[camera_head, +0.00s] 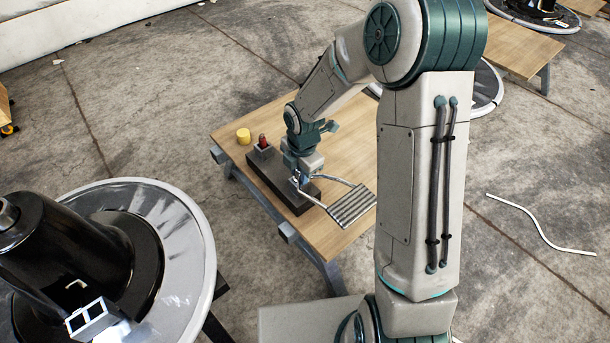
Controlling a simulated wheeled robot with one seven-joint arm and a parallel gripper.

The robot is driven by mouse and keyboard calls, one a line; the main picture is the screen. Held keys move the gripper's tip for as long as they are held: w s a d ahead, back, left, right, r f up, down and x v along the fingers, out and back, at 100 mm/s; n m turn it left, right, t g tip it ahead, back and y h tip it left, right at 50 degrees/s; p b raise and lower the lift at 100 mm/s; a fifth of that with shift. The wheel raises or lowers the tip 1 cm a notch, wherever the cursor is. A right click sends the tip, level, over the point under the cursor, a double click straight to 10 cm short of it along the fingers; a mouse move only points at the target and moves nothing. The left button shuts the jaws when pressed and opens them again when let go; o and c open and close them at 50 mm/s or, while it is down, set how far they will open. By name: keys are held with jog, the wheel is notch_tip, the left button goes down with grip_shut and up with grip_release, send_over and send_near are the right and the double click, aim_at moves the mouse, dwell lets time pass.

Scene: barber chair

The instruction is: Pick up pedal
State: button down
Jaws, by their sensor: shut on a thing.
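The pedal (351,205) is a ribbed grey metal plate with two thin bent rods running back to the left. It sits over the right front part of a wooden table (235,122). My gripper (299,181) points down over the dark block (290,197) and is shut on the pedal's rods at their left end. The fingertips are small and partly hidden by the wrist. I cannot tell whether the pedal touches the table or hangs just above it.
On the table are a yellow cylinder (243,136) and a small red-topped part (262,143) at the dark block's far end. A round chair base with a black column (180,235) stands at left. A white strip (535,228) lies on the floor at right.

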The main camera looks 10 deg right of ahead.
jog(key=shift+r, duration=0.6)
jog(key=r+p, duration=0.2)
jog(key=r, duration=0.1)
jog(key=shift+s+d+r, duration=0.2)
jog(key=shift+r, duration=0.05)
jog(key=s+d+r+p, duration=0.6)
jog(key=s, duration=0.3)
notch_tip(320, 180, up, 9)
jog(key=p, duration=0.8)
jog(key=shift+d+f+p, duration=0.2)
jog(key=shift+p, duration=0.2)
